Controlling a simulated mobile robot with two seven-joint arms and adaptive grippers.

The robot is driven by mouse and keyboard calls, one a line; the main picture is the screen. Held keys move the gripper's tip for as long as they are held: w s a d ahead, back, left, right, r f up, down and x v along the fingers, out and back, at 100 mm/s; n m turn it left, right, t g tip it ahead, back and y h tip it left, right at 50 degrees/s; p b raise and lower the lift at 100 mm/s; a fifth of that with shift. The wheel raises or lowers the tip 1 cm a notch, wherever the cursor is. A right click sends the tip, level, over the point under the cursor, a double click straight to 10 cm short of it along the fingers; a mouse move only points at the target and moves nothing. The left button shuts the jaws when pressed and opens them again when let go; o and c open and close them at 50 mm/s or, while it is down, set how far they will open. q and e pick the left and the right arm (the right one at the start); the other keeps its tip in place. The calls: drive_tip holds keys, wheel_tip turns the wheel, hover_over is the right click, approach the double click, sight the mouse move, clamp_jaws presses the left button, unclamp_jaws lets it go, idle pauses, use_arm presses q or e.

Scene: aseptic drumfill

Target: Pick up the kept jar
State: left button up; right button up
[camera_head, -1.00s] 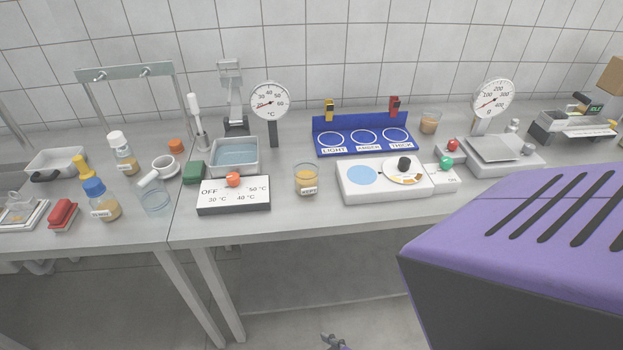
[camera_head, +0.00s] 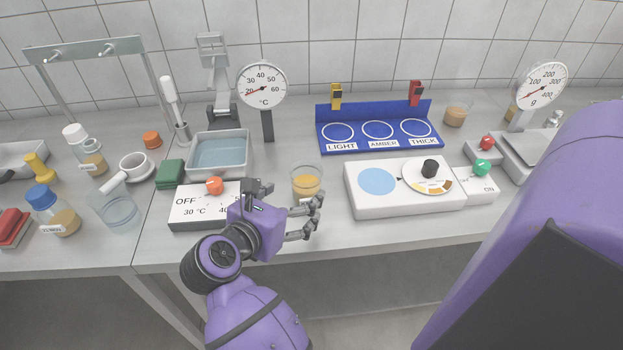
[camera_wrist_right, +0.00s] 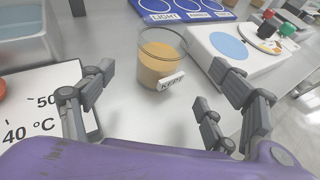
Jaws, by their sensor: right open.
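The kept jar (camera_head: 306,180) is a clear glass jar with amber contents, standing upright on the bench in front of the blue rack. In the right wrist view the jar (camera_wrist_right: 160,58) shows its white KEPT label. My right gripper (camera_head: 288,208) is open and empty, just on the near side of the jar, and partly covers its lower part in the head view. In the wrist view the right gripper's fingers (camera_wrist_right: 160,103) are spread to the left and right, with the jar ahead between them and apart from them. My left gripper is not in view.
The heater control box (camera_head: 190,208) is close on the left, partly behind my right gripper. A white device with a blue disc (camera_head: 405,205) is close on the right. The blue rack (camera_head: 350,113) stands behind. A glass beaker (camera_head: 117,212) is farther left.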

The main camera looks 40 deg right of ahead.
sight(313, 179)
drive_tip(key=shift+w+d+f, duration=0.1)
drive_tip(key=shift+w+d, duration=0.1)
drive_tip(key=shift+d, duration=0.2)
drive_tip(key=p+x, duration=0.1)
drive_tip(key=x, duration=0.4)
drive_tip(key=shift+w+d+p, duration=0.2)
drive_tip(key=shift+d+p, duration=0.05)
drive_tip(key=shift+p, duration=0.15)
drive_tip(key=shift+w+d, duration=0.15)
drive_tip(key=shift+d, duration=0.1)
drive_tip(key=shift+f, duration=0.15)
drive_tip(key=c, duration=1.4)
drive_tip(key=shift+c, duration=0.7)
